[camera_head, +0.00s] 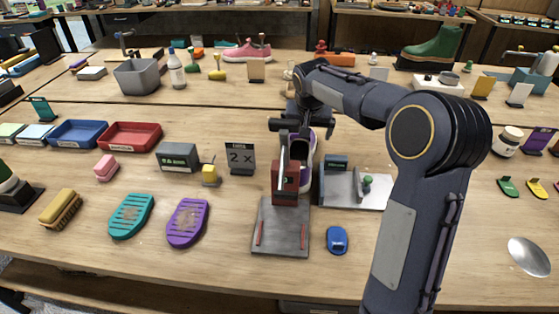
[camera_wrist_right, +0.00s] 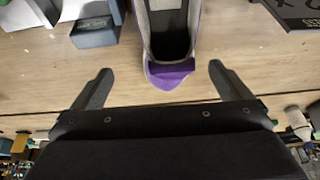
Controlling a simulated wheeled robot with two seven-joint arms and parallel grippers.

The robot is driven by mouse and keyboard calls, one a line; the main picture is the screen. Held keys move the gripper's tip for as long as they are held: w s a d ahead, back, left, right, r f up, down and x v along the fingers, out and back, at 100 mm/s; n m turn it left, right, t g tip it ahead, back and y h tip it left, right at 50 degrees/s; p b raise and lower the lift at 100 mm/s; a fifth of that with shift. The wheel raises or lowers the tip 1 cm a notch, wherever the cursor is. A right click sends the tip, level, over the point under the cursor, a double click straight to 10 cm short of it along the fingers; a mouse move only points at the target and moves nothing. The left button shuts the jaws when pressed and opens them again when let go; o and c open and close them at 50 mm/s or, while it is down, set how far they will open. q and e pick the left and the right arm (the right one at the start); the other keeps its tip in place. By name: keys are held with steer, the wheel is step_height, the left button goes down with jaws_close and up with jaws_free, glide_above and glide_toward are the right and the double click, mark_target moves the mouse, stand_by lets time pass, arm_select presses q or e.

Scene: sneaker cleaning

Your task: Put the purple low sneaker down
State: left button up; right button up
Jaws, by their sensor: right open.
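The purple low sneaker (camera_head: 308,146) is partly hidden behind my right gripper and a red block in the head view. In the right wrist view its grey opening and purple heel (camera_wrist_right: 170,76) point toward my gripper. My right gripper (camera_head: 296,124) is open. In the right wrist view its fingers (camera_wrist_right: 160,70) stand apart on either side of the heel, with gaps showing. The sneaker appears to be on or just over the wooden table; its sole contact is hidden. My left gripper is not in view.
A metal plate stand (camera_head: 281,232) with a red block (camera_head: 286,186) is in front of the sneaker. A grey fixture (camera_head: 350,188) is to its right and a "2 x" sign (camera_head: 240,158) to its left. A blue item (camera_head: 337,240) lies nearby.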

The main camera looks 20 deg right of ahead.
mark_target(299, 143)
steer(key=x, duration=0.3)
steer(key=w+x, duration=0.1)
steer(key=x, duration=0.5)
steer(key=shift+w+a+r, duration=0.2)
steer(key=shift+w+a, duration=0.05)
steer(key=shift+w, duration=0.2)
steer(key=c, duration=1.4)
steer(key=shift+r, duration=0.1)
steer(key=shift+r, duration=0.1)
